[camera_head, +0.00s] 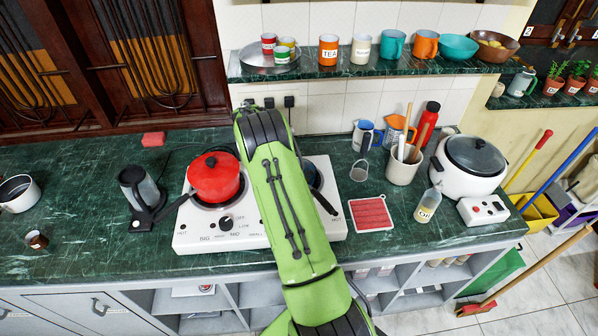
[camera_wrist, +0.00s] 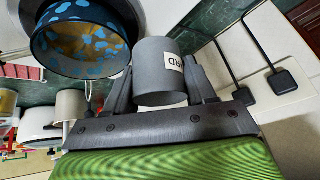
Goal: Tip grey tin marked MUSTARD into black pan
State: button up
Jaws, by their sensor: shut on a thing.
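My gripper (camera_wrist: 160,78) is shut on the grey tin (camera_wrist: 152,62), with one finger on each side of it. A pale label ending in "RD" shows on the tin. The black pan (camera_wrist: 38,28) is beside the tin in the wrist view, with blue patches over a brownish inside. I cannot tell what the patches are, or the tin's exact tilt and contents. In the head view my green arm hides the tin, my gripper and most of the pan; the pan's dark handle (camera_head: 325,203) shows at the arm's right on the white hob (camera_head: 205,238).
A red lidded pot (camera_head: 214,178) sits on the hob's left burner. A kettle (camera_head: 140,192) stands left of it. A shelf (camera_head: 340,68) with mugs runs behind. Wall plugs (camera_wrist: 285,82) are close to my gripper.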

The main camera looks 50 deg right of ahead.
jog(key=shift+s+r+t, duration=0.1)
jog(key=shift+s+t, duration=0.1)
jog(key=shift+t, duration=0.1)
jog(key=shift+s+d+f+b, duration=0.1)
jog(key=shift+d+f+b, duration=0.1)
jog(key=shift+f+b, duration=0.4)
jog(key=shift+s+t+b, duration=0.1)
jog(key=shift+t+b, duration=0.3)
jog(key=shift+b, duration=0.15)
jog(key=shift+s+d+f+m+t+b, duration=0.1)
jog(key=shift+s+m+t+b, duration=0.2)
jog(key=shift+s+t+b, duration=0.25)
jog(key=shift+s+y+b, duration=0.15)
jog(key=shift+y+b, duration=0.15)
jog(key=shift+d+r+t, duration=0.1)
jog(key=shift+r+t, duration=0.15)
jog(key=shift+r, duration=0.05)
jog(key=shift+s, duration=0.1)
jog(key=shift+d, duration=0.1)
jog(key=shift+s, duration=0.1)
